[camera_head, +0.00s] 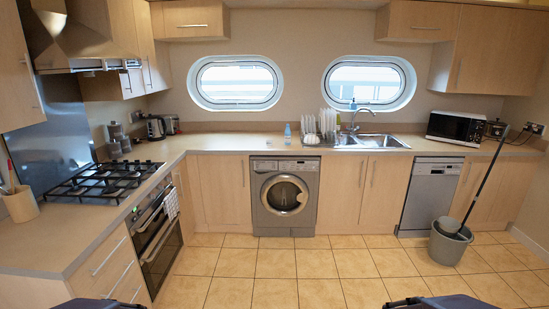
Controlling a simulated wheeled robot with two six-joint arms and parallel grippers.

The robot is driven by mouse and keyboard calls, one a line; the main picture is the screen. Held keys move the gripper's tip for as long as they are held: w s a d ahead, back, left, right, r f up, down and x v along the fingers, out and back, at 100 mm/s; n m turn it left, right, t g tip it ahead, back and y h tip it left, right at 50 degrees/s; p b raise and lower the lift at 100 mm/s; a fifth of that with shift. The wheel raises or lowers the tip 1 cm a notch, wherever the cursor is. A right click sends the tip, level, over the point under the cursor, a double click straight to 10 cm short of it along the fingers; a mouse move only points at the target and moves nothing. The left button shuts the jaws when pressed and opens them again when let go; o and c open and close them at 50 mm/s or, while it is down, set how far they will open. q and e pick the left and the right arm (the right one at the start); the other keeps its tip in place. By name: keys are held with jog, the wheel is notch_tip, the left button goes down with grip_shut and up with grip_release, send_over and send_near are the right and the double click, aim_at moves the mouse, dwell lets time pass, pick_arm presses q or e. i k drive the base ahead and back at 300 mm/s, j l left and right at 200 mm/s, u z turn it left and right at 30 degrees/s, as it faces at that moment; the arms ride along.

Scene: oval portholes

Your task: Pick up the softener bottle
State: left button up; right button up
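A small pale-blue bottle (287,131) stands upright on the back counter, above the washing machine and left of the dish rack. It looks like the softener bottle, but it is too small to read a label. A second small bottle (353,104), with blue on it, stands behind the sink near the tap. My grippers are not in view. Only dark parts of mine show at the bottom edge, left and right of the middle, far from the bottles.
The washing machine (285,196) stands under the counter (230,142). Plates stand in a rack (328,122) beside the sink (370,141). A grey bucket with a mop (449,243) stands at the right. The gas hob (105,181) is at the left. The tiled floor (290,262) is clear in the middle.

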aim_at(287, 138)
jog(key=i+u, duration=0.4)
jog(key=i, duration=2.25)
jog(key=i+j+z, duration=0.15)
jog(key=i+z, duration=0.25)
jog(key=i, duration=0.2)
jog(key=i+j+z, duration=0.3)
jog(key=i+z, duration=0.15)
jog(key=i+j+z, duration=0.4)
jog(key=i, duration=0.25)
jog(key=i+j+z, duration=0.4)
jog(key=j, duration=0.35)
